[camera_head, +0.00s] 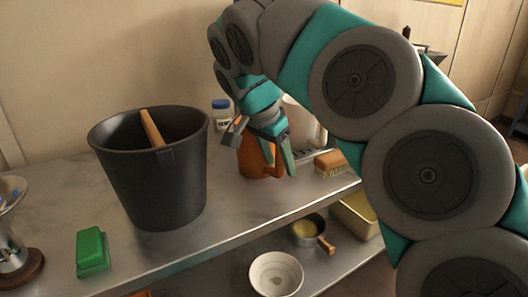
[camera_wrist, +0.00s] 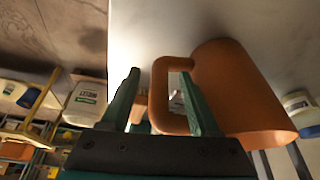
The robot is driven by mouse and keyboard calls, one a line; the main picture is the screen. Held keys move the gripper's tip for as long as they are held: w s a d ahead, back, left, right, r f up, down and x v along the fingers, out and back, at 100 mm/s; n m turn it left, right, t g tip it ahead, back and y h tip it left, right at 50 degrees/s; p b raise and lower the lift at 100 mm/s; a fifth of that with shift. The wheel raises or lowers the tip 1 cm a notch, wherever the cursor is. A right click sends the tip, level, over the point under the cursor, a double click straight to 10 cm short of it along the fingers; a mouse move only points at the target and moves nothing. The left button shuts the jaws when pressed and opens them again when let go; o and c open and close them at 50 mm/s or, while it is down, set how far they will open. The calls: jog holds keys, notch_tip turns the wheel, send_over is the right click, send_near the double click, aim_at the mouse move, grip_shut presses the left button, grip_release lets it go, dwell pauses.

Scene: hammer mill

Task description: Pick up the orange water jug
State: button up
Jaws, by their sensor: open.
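The orange water jug (camera_head: 255,162) stands on the metal counter, behind and to the right of the black bucket, partly hidden by my gripper. My gripper (camera_head: 280,166) is open and points down at the jug's right side. In the wrist view, the jug (camera_wrist: 241,88) lies to the right, with its loop handle (camera_wrist: 157,97) toward my gripper (camera_wrist: 159,73). The handle shows between the two green fingers, and the right finger overlaps the handle's opening. I cannot tell whether the fingers touch it.
A black bucket (camera_head: 160,185) with a wooden handle inside stands left on the counter (camera_head: 235,205). A green block-shaped item (camera_head: 92,251) lies at front left. A saucepan (camera_head: 307,232) and a white bowl (camera_head: 276,274) sit below.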

grip_shut()
dwell(0.4)
